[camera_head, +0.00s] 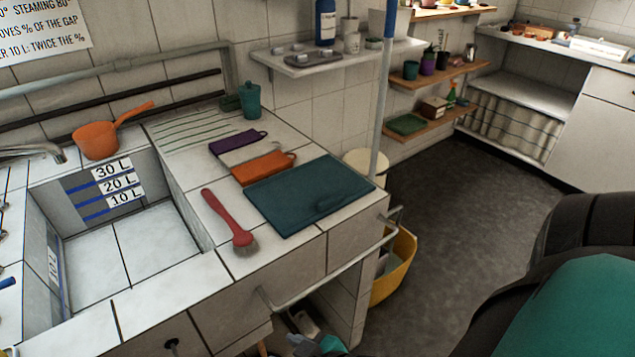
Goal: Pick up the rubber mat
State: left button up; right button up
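The rubber mat (290,200) appears to be the flat dark teal rectangle on the tiled counter right of the sink. It lies at the counter's front right corner, with a slight raised shape near its right side. A large dark and teal shape at the lower right seems to be part of my own arm, and nothing of mine touches the mat.
A red brush (228,215) lies left of the mat. An orange board (262,167) and a purple board (237,142) lie behind it. A blue-grey pole (382,100) stands behind its right end. A rail (330,272) runs along the front; a yellow bucket (397,268) stands below.

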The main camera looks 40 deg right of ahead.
aim_at(292, 200)
jog(key=k+l+u, duration=0.1)
jog(key=l, duration=0.4)
jog(key=k+l+u, duration=0.1)
jog(key=l, duration=0.4)
jog(key=k+l+u, duration=0.1)
jog(key=l, duration=0.4)
jog(key=i+j, duration=0.25)
